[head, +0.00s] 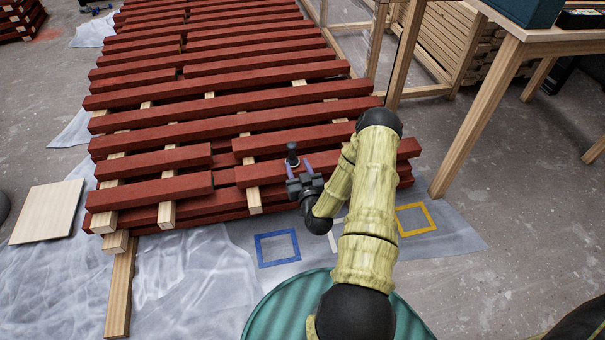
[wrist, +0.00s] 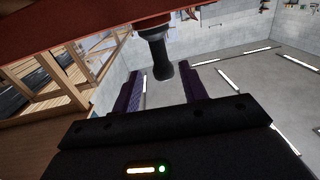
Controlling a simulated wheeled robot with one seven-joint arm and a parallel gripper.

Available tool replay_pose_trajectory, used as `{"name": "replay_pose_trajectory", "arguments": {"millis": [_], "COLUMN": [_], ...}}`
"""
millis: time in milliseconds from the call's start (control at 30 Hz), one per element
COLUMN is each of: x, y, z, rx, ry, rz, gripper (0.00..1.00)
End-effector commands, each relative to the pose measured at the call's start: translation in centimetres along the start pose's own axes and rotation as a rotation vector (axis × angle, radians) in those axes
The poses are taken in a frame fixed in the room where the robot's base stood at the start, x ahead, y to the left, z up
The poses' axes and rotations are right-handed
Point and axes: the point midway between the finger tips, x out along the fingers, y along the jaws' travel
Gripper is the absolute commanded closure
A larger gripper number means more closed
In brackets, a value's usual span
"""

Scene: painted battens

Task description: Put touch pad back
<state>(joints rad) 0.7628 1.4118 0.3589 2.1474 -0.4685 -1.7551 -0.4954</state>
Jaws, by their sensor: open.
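The touch pad shows as a black, knob-ended handle (head: 292,152) over the red battens near the front right of the stack. In the wrist view, the black handle (wrist: 158,60) extends from a reddish-brown base against a red batten. My gripper (head: 297,165) is at the handle with its purple fingers apart. In the wrist view, my open gripper (wrist: 163,80) has one finger on each side of the handle, with a visible gap on both sides. The pad's face is hidden.
Taped squares in blue (head: 277,249) and yellow (head: 414,219) lie on the floor sheet; a white tape mark (head: 335,236) is mostly behind my arm. The red batten stack (head: 225,110) fills the middle. A wooden table (head: 540,42) stands right, a pale board (head: 47,211) lies left.

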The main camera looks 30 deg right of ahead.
Motion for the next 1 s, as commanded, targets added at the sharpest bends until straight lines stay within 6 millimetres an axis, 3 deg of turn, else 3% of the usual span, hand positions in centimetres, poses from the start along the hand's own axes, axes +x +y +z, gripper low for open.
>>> {"name": "replay_pose_trajectory", "arguments": {"millis": [100,300,1000], "x": [-2.5,-5.0,-5.0], "y": [-0.1,-0.1,-0.2], "z": [-0.3,-0.2,-0.2], "rx": [0.001,0.0,-0.006], "ry": [-0.006,-0.002,-0.008], "rz": [-0.001,-0.001,-0.012], "gripper": [0.57,0.57,0.57]}}
